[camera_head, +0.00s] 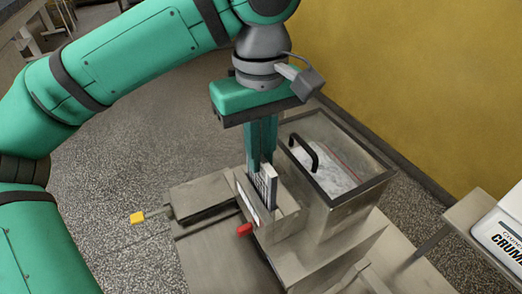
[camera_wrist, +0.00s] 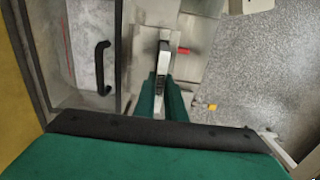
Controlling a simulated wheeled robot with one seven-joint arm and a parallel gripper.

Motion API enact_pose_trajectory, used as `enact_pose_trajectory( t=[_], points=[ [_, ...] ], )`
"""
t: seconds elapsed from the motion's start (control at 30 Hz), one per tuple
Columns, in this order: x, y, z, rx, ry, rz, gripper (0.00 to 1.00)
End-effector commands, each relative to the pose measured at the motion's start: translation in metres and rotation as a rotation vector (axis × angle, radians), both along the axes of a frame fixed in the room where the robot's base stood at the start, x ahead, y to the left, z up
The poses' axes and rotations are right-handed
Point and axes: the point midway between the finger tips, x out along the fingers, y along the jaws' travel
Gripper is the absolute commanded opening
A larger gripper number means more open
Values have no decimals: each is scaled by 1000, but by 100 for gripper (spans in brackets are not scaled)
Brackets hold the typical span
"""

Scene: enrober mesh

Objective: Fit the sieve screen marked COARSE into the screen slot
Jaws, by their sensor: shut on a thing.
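My gripper (camera_head: 262,143) points down, its green fingers shut on a sieve screen (camera_head: 265,186). The screen is a thin upright plate with a light frame and dark mesh. Its lower part is at or in the narrow metal housing with the screen slot (camera_head: 286,218); I cannot tell how deep it sits. In the wrist view the screen (camera_wrist: 163,62) shows edge-on between the fingertips (camera_wrist: 162,85). No COARSE marking is readable on it.
A clear-lidded bin (camera_head: 335,185) with a black handle stands right beside the housing. A red knob (camera_head: 245,230) and a yellow-tipped lever (camera_head: 138,217) stick out at the left. A white labelled box (camera_head: 503,238) is at the far right.

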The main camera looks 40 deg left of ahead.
Motion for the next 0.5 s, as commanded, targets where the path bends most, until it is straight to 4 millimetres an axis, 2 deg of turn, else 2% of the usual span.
enact_pose_trajectory(
  t=[0.37,0.4,0.43,0.5],
  points=[
    [0,0,-7,0,0,0,0],
    [0,0,-7,0,0,0,20],
    [0,0,-7,0,0,0,27],
    [0,0,-7,0,0,0,29]
  ],
)
